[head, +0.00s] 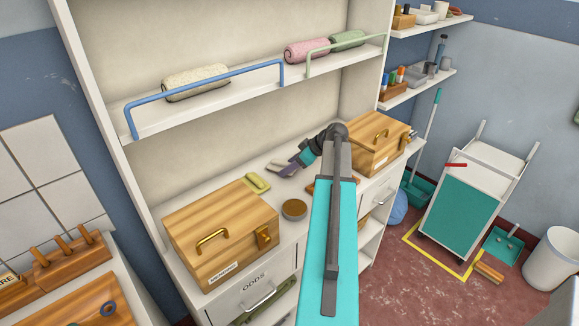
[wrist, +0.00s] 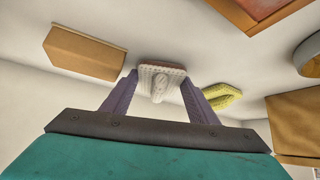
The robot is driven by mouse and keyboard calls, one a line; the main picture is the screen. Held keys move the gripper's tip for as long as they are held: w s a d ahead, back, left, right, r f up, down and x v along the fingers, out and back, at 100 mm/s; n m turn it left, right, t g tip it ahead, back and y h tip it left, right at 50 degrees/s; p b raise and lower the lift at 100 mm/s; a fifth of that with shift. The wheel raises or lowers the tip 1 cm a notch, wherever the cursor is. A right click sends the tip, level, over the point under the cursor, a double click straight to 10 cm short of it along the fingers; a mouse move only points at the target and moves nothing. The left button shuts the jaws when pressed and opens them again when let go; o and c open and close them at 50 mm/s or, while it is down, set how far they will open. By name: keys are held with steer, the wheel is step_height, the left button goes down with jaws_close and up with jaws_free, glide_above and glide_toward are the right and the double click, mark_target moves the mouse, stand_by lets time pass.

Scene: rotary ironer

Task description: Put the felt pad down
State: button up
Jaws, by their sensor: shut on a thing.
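My gripper (head: 285,169) is over the white counter of the shelf unit, between the two wooden boxes. In the wrist view my gripper (wrist: 160,88) has its two purple fingers on either side of a pale, ribbed pad with a rounded knob, which I take to be the felt pad (wrist: 160,76). The fingers are shut on it. In the head view the pad is mostly hidden by the gripper, and I cannot tell whether it touches the counter.
A yellow sponge-like piece (head: 257,182), a round brown-topped tin (head: 294,209) and a wooden box (head: 222,235) lie near the gripper. Another wooden box (head: 377,143) stands right. A tan block (wrist: 85,52) shows in the wrist view. Bare counter (wrist: 140,30) lies around the pad.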

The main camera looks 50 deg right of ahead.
steer(key=shift+f, duration=0.15)
steer(key=o, duration=1.1)
steer(key=shift+s+a, duration=0.1)
steer(key=shift+r+p, duration=0.7)
steer(key=shift+s+r+b, duration=0.15)
steer(key=shift+s+b, duration=0.05)
steer(key=shift+b, duration=0.1)
steer(key=b+v, duration=0.2)
steer(key=v, duration=0.9)
